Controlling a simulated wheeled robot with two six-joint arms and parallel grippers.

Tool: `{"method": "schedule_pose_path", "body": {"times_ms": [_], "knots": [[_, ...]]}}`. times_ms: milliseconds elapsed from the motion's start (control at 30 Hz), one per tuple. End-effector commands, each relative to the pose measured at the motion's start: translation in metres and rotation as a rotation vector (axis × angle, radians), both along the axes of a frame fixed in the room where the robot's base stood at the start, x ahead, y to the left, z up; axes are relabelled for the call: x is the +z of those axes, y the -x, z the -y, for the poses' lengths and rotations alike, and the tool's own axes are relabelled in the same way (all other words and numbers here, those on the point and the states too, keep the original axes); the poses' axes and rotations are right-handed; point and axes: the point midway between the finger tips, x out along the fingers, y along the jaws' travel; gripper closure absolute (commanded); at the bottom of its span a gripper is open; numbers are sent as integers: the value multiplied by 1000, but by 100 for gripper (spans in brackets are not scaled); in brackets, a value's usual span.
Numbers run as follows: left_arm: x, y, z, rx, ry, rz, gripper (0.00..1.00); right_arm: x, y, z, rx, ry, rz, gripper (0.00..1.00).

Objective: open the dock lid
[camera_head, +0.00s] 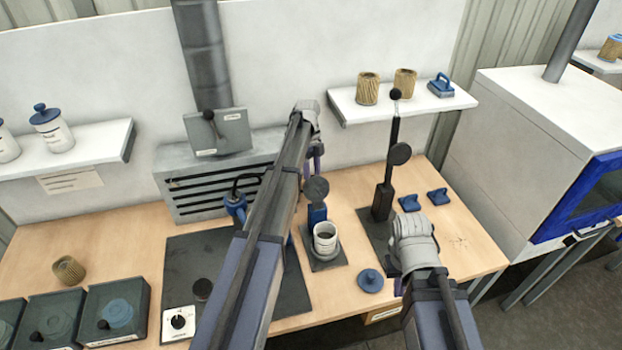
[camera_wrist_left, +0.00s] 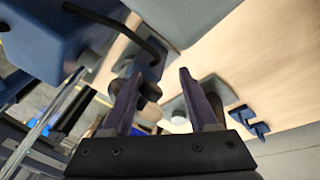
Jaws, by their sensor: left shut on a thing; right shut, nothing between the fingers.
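A grey panel with a black knob (camera_head: 217,132) leans above a vented grey unit (camera_head: 222,188); I cannot tell whether it is the dock lid. Dark boxes (camera_head: 112,310) with black knobs stand at the lower left. My left gripper (camera_head: 317,165) reaches over the bench, shut on a dark knob (camera_head: 317,153) above a dark disc (camera_head: 316,188) on a blue post; the wrist hides part of it. In the left wrist view my left fingers (camera_wrist_left: 160,95) stand apart, and what lies between them is unclear. My right gripper (camera_head: 398,286) is shut and empty, mostly hidden by its wrist.
A black lever stand (camera_head: 383,200) rises between my grippers. Two blue pieces (camera_head: 438,196) lie on the right. Bare bench (camera_head: 465,235) is free there.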

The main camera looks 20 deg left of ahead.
Motion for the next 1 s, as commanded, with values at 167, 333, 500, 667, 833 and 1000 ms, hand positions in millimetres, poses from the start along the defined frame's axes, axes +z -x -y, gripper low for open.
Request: {"method": "schedule_pose_path", "body": {"times_ms": [167, 333, 500, 667, 833, 1000], "knots": [[-1, -3, -1, 2, -4, 9, 40, 0, 0, 0, 0, 0, 0, 100], [0, -1, -2, 2, -4, 7, 36, 0, 0, 0, 0, 0, 0, 100], [0, 0, -2, 3, -6, 6, 36, 0, 0, 0, 0, 0, 0, 100], [0, 1, -2, 3, -6, 5, 36, 0, 0, 0, 0, 0, 0, 100], [0, 1, -2, 3, -5, 3, 36, 0, 0, 0, 0, 0, 0, 100], [4, 1, -3, 3, -5, 3, 36, 5, 0, 0, 0, 0, 0, 100]]}}
